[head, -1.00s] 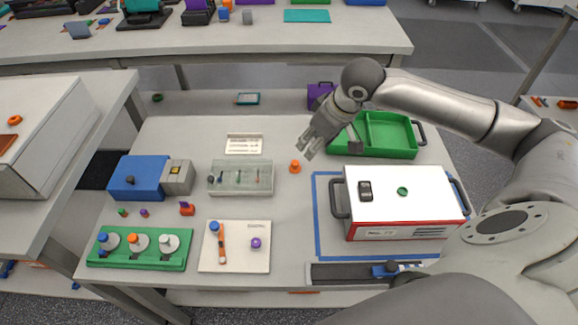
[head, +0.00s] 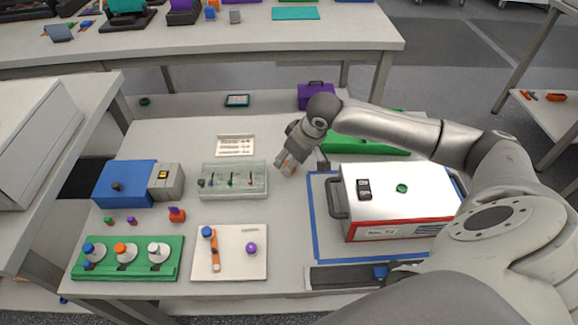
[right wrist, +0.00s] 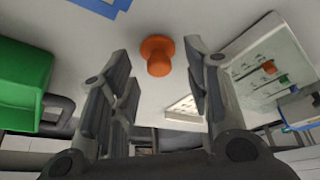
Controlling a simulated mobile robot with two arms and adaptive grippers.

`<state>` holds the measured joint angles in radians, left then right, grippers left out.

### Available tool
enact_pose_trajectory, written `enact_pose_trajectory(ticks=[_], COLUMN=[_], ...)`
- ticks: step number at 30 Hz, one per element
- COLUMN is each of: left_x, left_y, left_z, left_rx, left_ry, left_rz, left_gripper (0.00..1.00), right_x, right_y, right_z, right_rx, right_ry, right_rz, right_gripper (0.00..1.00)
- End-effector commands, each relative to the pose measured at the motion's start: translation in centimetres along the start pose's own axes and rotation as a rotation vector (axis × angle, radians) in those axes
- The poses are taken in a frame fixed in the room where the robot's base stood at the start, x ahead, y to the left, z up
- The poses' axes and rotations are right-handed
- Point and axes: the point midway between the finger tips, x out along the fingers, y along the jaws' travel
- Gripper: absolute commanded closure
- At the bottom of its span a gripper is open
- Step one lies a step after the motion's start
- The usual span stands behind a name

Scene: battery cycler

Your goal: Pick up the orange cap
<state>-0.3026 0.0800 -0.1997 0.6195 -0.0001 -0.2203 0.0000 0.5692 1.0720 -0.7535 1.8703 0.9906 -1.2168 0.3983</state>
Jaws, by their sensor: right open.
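The orange cap (right wrist: 157,55) stands on the light table top and shows clearly in the right wrist view, a round piece with a wider flange. It lies between the spread fingers of my right gripper, beyond their tips or level with them; I cannot tell exactly. In the head view my right gripper (head: 287,162) is over the cap's spot, tilted down, and hides most of the cap. The right gripper is open and holds nothing. My left gripper is not in view.
A clear rack (head: 234,194) stands just left of the gripper. A white and red box (head: 400,205) sits to the right inside blue tape. A green tray (head: 365,144) is behind my right arm. A white sheet or card (head: 235,145) lies behind the rack.

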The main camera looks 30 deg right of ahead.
Motion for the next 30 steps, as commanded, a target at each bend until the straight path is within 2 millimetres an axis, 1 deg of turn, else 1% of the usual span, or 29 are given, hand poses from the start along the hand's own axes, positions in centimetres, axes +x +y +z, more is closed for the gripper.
enact_pose_trajectory(ticks=[1,3,10,18,19,30], left_x=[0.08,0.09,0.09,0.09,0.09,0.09], left_y=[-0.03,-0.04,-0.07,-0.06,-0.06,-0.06], left_z=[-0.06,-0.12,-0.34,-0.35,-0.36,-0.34], left_rx=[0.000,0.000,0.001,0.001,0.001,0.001], left_ry=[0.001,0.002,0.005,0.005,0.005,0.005], left_rz=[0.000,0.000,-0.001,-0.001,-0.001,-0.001], left_gripper=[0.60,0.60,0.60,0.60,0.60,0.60], right_x=[0.58,0.98,1.09,1.07,1.07,1.05], right_y=[0.02,0.02,0.02,0.03,0.03,0.03], right_z=[0.01,0.02,0.04,0.04,0.04,0.05], right_rx=[0.001,0.000,-0.001,0.000,0.000,0.000], right_ry=[0.000,0.000,0.000,0.000,0.000,-0.001], right_rz=[0.000,0.001,0.001,0.001,0.001,0.001], right_gripper=[0.55,0.55,0.55,0.89,0.90,0.91])
